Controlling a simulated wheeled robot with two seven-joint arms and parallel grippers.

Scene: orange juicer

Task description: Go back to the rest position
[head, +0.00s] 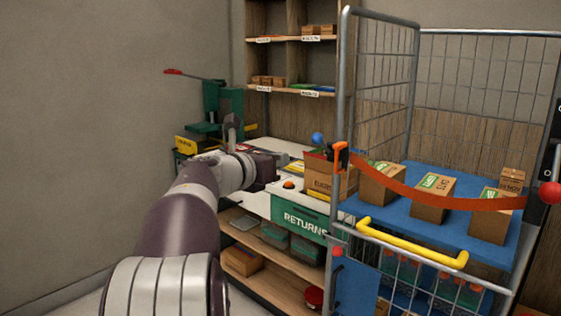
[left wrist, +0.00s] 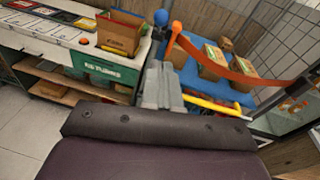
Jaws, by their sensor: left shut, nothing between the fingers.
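My left arm reaches in from the lower left of the head view. Its left gripper (head: 277,160) is over the white-topped returns bench (head: 278,208), beside the cardboard box on it. In the left wrist view the grey fingers of the left gripper (left wrist: 158,72) are together with nothing between them. They stand out in front of the bench's right end and the blue trolley shelf, with no contact that I can make out. My right gripper shows in neither view.
A wire cage trolley (head: 413,90) with several boxes on a blue shelf stands at right. An orange strap (head: 435,198) and yellow handle (head: 412,243) cross its front. An open cardboard box (head: 318,183) is on the bench. A green press (head: 222,103) stands behind my arm.

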